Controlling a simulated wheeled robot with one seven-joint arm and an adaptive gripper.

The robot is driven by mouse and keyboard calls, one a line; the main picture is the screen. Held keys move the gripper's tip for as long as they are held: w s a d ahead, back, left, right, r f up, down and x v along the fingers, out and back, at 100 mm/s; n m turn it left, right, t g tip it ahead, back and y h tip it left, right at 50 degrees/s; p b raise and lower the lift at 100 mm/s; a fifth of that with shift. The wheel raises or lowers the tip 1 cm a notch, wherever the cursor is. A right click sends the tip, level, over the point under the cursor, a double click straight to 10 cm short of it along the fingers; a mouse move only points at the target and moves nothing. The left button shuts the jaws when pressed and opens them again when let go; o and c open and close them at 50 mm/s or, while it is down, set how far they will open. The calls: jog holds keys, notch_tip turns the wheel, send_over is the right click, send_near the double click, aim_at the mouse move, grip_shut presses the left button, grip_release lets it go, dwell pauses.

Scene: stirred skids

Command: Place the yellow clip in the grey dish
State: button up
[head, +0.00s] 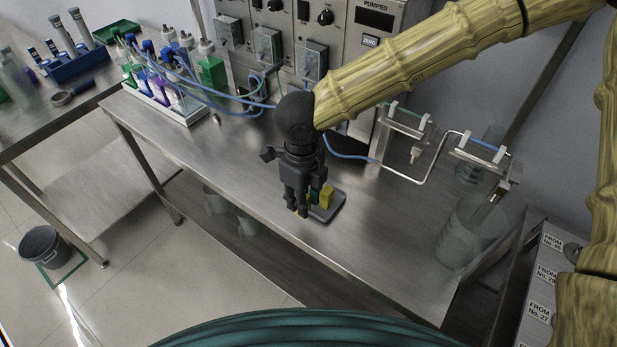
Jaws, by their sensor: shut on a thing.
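My gripper (299,209) points down over the steel bench, close to its front edge. It is shut on a small yellow piece, the yellow clip (297,211), of which only a little shows at the fingertips. The grey dish (333,211) lies on the bench right beside the fingers, to their right, and is partly hidden by them. A yellow block (326,196) shows at the dish, just right of the fingers. I cannot tell whether the clip touches the dish or the bench.
A white rack (185,112) with coloured fittings stands at the bench's back left, with blue tubes running to the pump panel (290,40). Glass vessels (470,230) and bent tubing stand at the right. The bench left of my gripper is clear.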

jog(key=w, duration=0.3)
jog(key=w+p, duration=0.1)
jog(key=w, duration=0.1)
jog(key=w+p, duration=0.1)
jog(key=w, duration=0.2)
jog(key=shift+w+d+f, duration=0.3)
jog(key=shift+d+f, duration=0.1)
jog(key=shift+w+f, duration=0.15)
jog(key=shift+f, duration=0.15)
jog(key=shift+f+p, duration=0.6)
jog(key=shift+f, duration=0.9)
jog(key=o, duration=0.7)
jog(key=shift+f, duration=0.15)
jog(key=shift+c, duration=0.2)
jog(key=shift+o, duration=0.5)
notch_tip(320, 180, up, 12)
jog(key=b, duration=0.1)
jog(key=shift+b, duration=0.4)
